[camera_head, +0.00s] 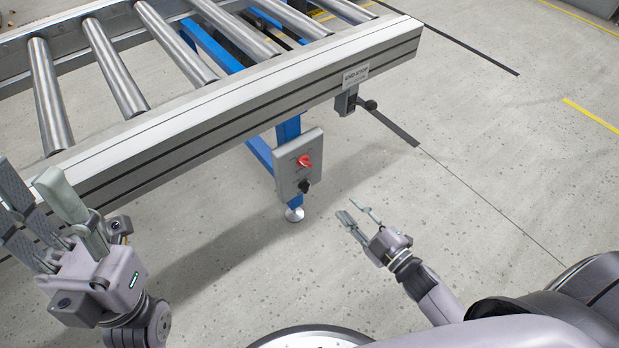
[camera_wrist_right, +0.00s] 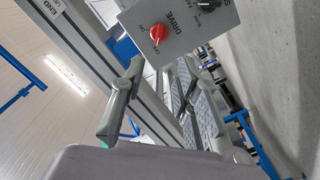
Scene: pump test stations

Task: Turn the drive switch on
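The drive switch is a red rotary knob (camera_head: 304,160) on the upper part of a grey control box (camera_head: 285,172) fixed to the conveyor's blue leg. A black knob (camera_head: 304,187) is lower on the box. My right gripper (camera_head: 347,206) is open and empty, in front and to the right of the box, apart from it. Its fingers (camera_wrist_right: 163,78) point toward the box. My left gripper (camera_head: 28,174) is open and empty at the far left, near the conveyor rail.
The roller conveyor (camera_head: 230,105) spans the upper left, its side rail above the box. A small dark device (camera_head: 346,101) with a black knob hangs under the rail end. The floor (camera_head: 480,130) to the right is clear.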

